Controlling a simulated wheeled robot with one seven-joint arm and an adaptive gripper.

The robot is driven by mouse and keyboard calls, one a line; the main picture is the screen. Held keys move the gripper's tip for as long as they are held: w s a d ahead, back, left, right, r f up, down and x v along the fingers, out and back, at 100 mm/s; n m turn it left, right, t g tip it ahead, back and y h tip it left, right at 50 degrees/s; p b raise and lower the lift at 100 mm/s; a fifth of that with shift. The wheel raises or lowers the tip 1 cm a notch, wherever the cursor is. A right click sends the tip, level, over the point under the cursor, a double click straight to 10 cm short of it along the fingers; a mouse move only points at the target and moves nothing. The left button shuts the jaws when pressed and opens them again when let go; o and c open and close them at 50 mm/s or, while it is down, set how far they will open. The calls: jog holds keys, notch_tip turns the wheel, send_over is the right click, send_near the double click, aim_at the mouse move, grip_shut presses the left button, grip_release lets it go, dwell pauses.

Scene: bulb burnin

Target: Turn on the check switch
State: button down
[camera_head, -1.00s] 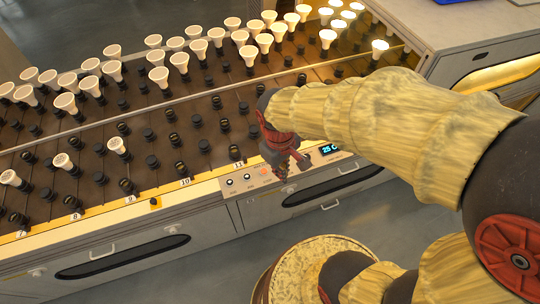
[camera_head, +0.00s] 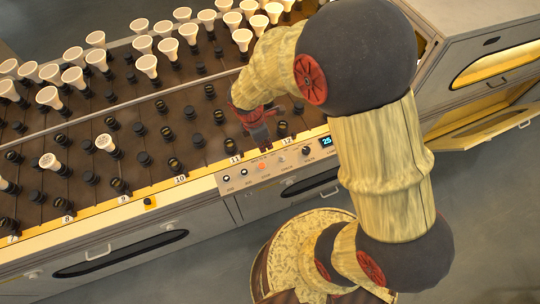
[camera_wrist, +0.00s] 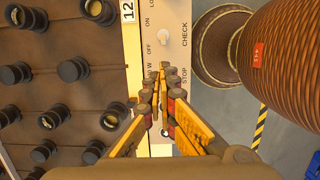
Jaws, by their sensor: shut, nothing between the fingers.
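The check switch (camera_wrist: 163,38) is a small pale lever on the control panel, beside the ON and OFF marks and the word CHECK in the wrist view. Which mark it leans to is too small to tell. In the head view the control panel (camera_head: 233,190) runs along the rack's front edge, with the switch (camera_head: 281,160) a tiny pale spot on it. My gripper (camera_wrist: 160,72) is shut and empty. In the wrist view its fingertips appear over the panel just below the switch, apart from it. In the head view my gripper (camera_head: 260,136) hangs above the rack edge behind the panel.
The rack holds many black sockets (camera_wrist: 75,70) and white bulbs (camera_head: 147,66) close behind the panel. An orange button (camera_head: 263,167), a dark knob (camera_head: 305,151) and a blue display (camera_head: 326,141) share the panel. A cabinet (camera_head: 480,60) stands to the right.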

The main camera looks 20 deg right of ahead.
aim_at(272, 161)
jog(key=shift+f, duration=0.1)
jog(key=f+b, duration=0.1)
jog(key=f, duration=0.2)
jog(key=d+f+b, duration=0.1)
jog(key=f, duration=0.2)
jog(key=f+b, duration=0.2)
jog(key=f, duration=0.1)
jog(key=shift+d+f, duration=0.35)
jog(key=shift+d, duration=0.05)
jog(key=shift+r+p, duration=0.25)
jog(key=shift+p, duration=0.4)
jog(key=shift+d+y, duration=0.15)
jog(key=shift+y, duration=0.15)
jog(key=shift+p, duration=0.3)
